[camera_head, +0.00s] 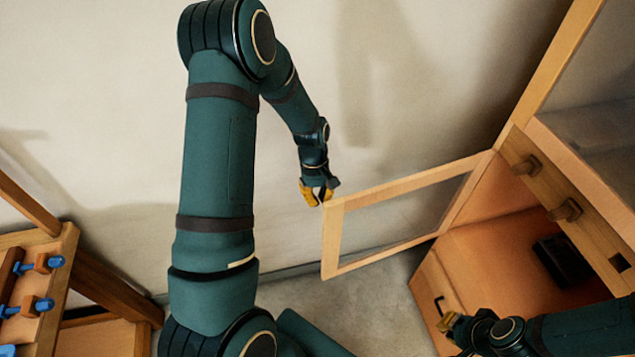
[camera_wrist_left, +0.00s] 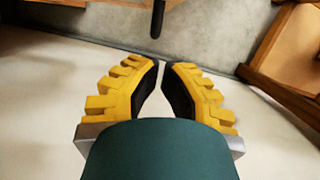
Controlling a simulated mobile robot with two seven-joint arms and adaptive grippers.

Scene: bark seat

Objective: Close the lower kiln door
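The lower kiln door (camera_head: 332,240), a wooden frame around a clear pane, stands swung open from the wooden kiln (camera_head: 425,285) in the head view. Its free edge points left; its hinge side meets the kiln at the right. My left gripper (camera_head: 320,197) is beside the upper corner of that free edge; I cannot tell whether they touch. In the left wrist view its yellow fingers (camera_wrist_left: 161,64) are apart with nothing between them. My right gripper (camera_head: 450,325) is low near the kiln front, partly hidden by its own arm, so its opening is unclear.
A dark box (camera_head: 562,260) lies inside the open kiln. Wooden knobs (camera_head: 565,210) stick out above the opening, and a small black handle (camera_head: 438,304) is at the lower front. A wooden rack with blue pegs (camera_head: 40,305) stands at the left. Bare floor (camera_head: 385,285) lies below the door.

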